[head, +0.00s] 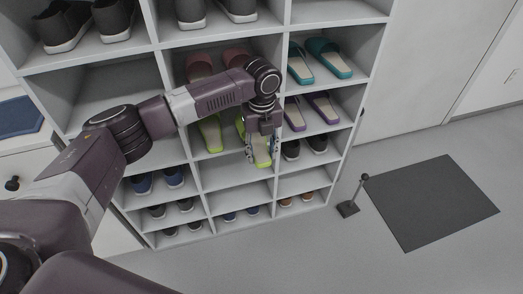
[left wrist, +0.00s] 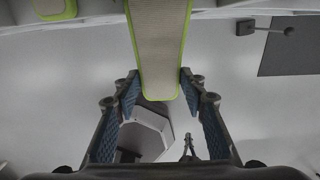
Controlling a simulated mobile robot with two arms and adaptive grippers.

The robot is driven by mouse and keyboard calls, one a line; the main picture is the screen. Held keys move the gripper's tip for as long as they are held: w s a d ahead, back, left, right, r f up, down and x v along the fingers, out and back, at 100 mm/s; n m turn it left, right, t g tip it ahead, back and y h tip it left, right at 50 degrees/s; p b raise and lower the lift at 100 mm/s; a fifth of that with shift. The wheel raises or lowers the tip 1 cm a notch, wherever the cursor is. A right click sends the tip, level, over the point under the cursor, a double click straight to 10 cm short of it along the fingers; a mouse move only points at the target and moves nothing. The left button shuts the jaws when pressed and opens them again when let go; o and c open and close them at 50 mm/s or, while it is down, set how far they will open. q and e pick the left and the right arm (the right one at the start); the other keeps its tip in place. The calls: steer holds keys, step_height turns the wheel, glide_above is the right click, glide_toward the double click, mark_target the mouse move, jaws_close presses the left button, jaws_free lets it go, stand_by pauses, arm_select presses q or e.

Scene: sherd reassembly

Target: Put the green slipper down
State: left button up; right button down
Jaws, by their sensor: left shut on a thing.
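The green slipper (head: 262,157), with a beige insole and lime edge, is between the fingers of my left gripper (head: 260,148) at the front of a middle-column compartment. In the left wrist view the slipper (left wrist: 160,45) lies between the two blue-padded fingers (left wrist: 160,82), its near end towards me. My left gripper is shut on it. Its far part is partly hidden by the gripper in the head view. I cannot tell whether it touches the shelf. The other green slipper (head: 210,133) stands to its left in the same compartment. My right gripper is not in view.
The white shoe rack (head: 232,171) holds several pairs. Pink slippers (head: 199,68) are above, purple slippers (head: 295,115) to the right, behind a divider. The compartment below the green slippers looks empty. A dark mat (head: 432,203) and a small black stand (head: 348,207) are on the floor at right.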

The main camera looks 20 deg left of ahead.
arm_select(q)
steer(key=o, duration=1.2)
steer(key=shift+f, duration=0.1)
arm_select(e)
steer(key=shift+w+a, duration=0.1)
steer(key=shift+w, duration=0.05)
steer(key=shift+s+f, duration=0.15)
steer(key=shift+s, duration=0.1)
arm_select(q)
steer(key=shift+r, duration=0.25)
step_height(320, 180, up, 2)
steer(key=shift+w, duration=0.1)
step_height(320, 180, up, 11)
steer(key=shift+f+p, duration=0.1)
steer(key=shift+p, duration=0.55)
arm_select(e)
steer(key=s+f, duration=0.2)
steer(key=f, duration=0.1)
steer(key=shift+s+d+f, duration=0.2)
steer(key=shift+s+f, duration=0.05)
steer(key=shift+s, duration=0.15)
arm_select(q)
steer(key=shift+f, duration=0.1)
